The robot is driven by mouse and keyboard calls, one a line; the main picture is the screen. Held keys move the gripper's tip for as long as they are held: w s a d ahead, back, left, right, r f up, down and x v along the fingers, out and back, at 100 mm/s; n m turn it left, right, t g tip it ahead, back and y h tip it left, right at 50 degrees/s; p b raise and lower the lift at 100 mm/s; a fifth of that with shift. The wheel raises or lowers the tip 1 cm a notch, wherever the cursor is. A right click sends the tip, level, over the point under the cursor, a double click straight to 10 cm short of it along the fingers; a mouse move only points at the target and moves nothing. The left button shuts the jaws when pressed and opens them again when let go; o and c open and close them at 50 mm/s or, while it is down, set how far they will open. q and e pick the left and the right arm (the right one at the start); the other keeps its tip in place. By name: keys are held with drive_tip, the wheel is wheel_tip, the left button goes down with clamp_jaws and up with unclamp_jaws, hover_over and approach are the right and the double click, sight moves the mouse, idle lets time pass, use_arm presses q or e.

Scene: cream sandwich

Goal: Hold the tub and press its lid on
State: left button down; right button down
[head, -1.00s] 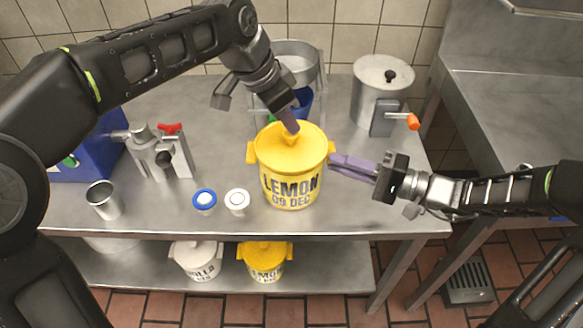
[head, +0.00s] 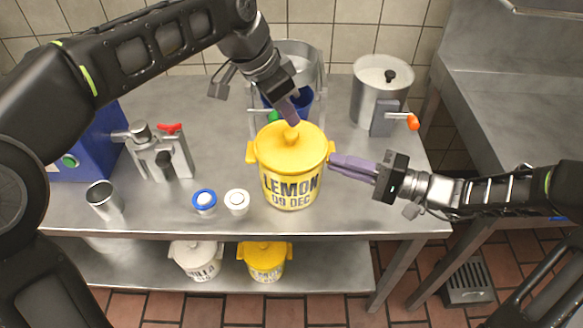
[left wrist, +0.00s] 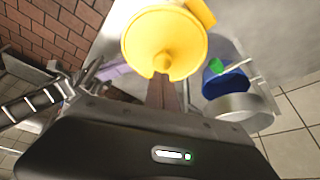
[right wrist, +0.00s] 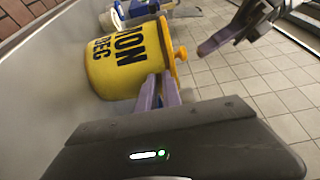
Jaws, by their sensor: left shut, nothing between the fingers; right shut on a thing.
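The yellow tub (head: 291,190), marked LEMON 09 DEC, stands upright on the steel table. Its yellow lid (head: 270,144) sits level on top with a round knob in the middle. My left gripper (head: 293,122) is shut and empty, just above the knob. The right wrist view shows its fingers (right wrist: 205,48) a small gap away from the knob (right wrist: 181,53). My right gripper (head: 332,163) is shut on the tub's side ear at the right, just under the rim. The fingers hide most of that ear. The lid also shows in the left wrist view (left wrist: 150,35).
A blue-lidded cup (head: 204,201) and a white-lidded cup (head: 237,201) stand left of the tub. A steel beaker (head: 103,200) is further left. A blue container (head: 302,103) in a stand is behind the tub. A steel pot (head: 381,90) stands at back right.

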use_arm(q)
drive_tip(key=shift+r, duration=2.4)
use_arm(e)
drive_tip(key=shift+f, duration=0.1)
drive_tip(key=c, duration=1.5)
unclamp_jaws()
drive_tip(key=shift+o, duration=0.2)
drive_tip(key=shift+d, duration=0.1)
drive_tip(key=v, duration=1.1)
drive_tip(key=shift+s+d, duration=0.2)
drive_tip(key=shift+d, duration=0.15)
use_arm(q)
drive_tip(key=shift+r, duration=0.1)
